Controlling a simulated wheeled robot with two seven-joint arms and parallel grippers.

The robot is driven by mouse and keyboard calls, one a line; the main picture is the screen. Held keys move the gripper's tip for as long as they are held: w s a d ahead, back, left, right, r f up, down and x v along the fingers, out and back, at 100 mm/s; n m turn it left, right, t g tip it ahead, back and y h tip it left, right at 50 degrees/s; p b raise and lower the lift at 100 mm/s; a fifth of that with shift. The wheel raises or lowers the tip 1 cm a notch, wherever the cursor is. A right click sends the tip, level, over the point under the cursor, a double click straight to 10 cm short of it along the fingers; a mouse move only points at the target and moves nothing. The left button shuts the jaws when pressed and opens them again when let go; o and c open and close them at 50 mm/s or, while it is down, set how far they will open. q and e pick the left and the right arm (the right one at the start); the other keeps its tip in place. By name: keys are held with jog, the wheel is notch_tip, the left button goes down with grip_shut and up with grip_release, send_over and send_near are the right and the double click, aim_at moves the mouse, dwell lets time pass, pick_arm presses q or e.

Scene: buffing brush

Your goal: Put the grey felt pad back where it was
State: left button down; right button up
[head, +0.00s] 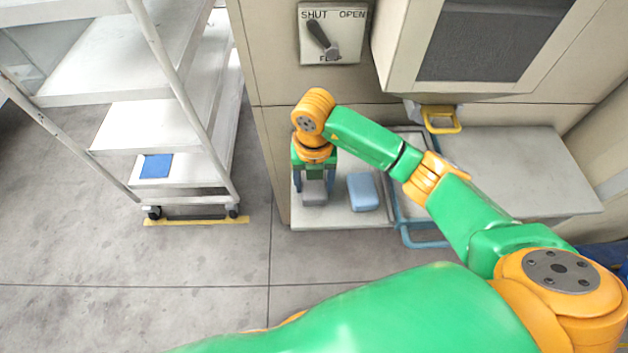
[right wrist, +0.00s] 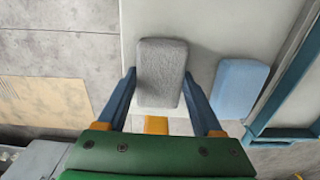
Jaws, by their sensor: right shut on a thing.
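The grey felt pad (head: 314,193) is a rounded grey block at the left end of the pale counter (head: 347,217). My right gripper (head: 314,186) points down over it and is shut on it, one blue finger on each side. In the right wrist view the grey felt pad (right wrist: 162,70) shows between the fingertips of my right gripper (right wrist: 159,76). I cannot tell whether the pad touches the counter or hangs just above it. A light blue pad (head: 363,192) lies to its right, apart from it; it also shows in the right wrist view (right wrist: 238,88). My left gripper is out of view.
A blue tubular frame (head: 424,244) stands right of the blue pad. A yellow handle (head: 441,120) and a SHUT/OPEN lever panel (head: 331,34) are on the machine behind. A white shelf cart (head: 140,127) with a blue item (head: 156,166) stands left. The floor before the counter is clear.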

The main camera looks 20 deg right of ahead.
aim_at(314, 185)
jog(key=shift+f, duration=0.1)
jog(key=o, duration=1.3)
notch_tip(314, 185, up, 12)
jog(key=p, duration=0.1)
